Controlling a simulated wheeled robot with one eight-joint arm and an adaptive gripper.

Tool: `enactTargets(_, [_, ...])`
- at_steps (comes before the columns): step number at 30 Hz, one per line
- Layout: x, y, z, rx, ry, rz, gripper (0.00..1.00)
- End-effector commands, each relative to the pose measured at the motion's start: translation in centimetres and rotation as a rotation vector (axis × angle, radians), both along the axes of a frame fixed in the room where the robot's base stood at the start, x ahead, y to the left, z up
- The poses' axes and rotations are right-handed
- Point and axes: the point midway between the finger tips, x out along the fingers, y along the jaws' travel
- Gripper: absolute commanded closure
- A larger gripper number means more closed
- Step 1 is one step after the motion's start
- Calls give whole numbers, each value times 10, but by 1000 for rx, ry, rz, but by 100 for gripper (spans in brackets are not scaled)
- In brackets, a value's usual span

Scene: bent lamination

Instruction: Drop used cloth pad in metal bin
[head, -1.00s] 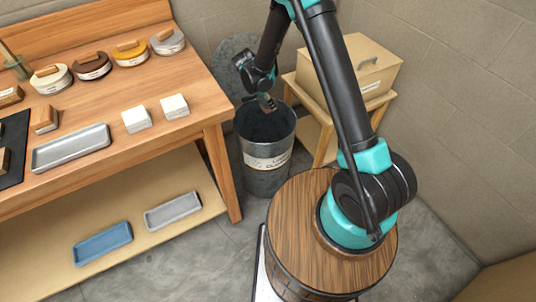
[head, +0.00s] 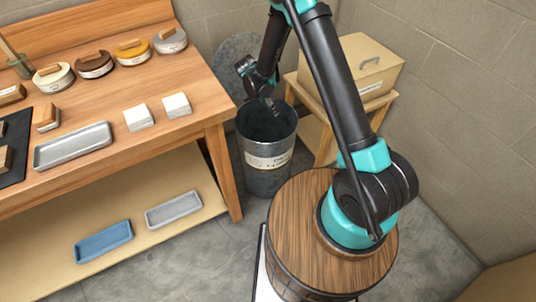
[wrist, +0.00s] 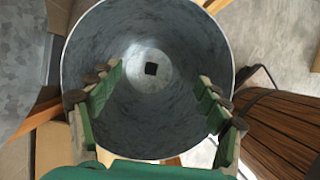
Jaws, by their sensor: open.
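The metal bin (head: 268,160) stands on the floor right of the workbench, with a label on its front. In the wrist view I look straight down into the bin (wrist: 185,105). A small dark square (wrist: 151,69), which looks like the used cloth pad, is inside near the centre of the bin's floor. My gripper (head: 270,103) hangs over the bin's mouth. In the wrist view, my gripper (wrist: 160,82) has its green-lined fingers spread wide and nothing between them. The pad is hidden from the head view by the bin's wall.
The wooden workbench (head: 95,165) at left holds round lidded tins (head: 94,64), a metal tray (head: 72,146) and two white blocks (head: 158,111). Blue (head: 103,242) and grey (head: 173,209) trays lie on its lower shelf. A cardboard box (head: 350,68) sits on a stand behind the bin.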

Motion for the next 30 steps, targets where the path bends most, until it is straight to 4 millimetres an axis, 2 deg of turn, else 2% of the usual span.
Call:
enactTargets(8, [-2, 3, 8, 0, 0, 1, 23])
enactTargets(11, [-5, 7, 21, 0, 0, 1, 23])
enactTargets(21, [-21, 27, 83, 0, 0, 1, 23])
enactTargets(24, [-24, 32, 96, 0, 1, 2, 23])
enactTargets(30, [-28, 36, 110, 0, 0, 0, 23])
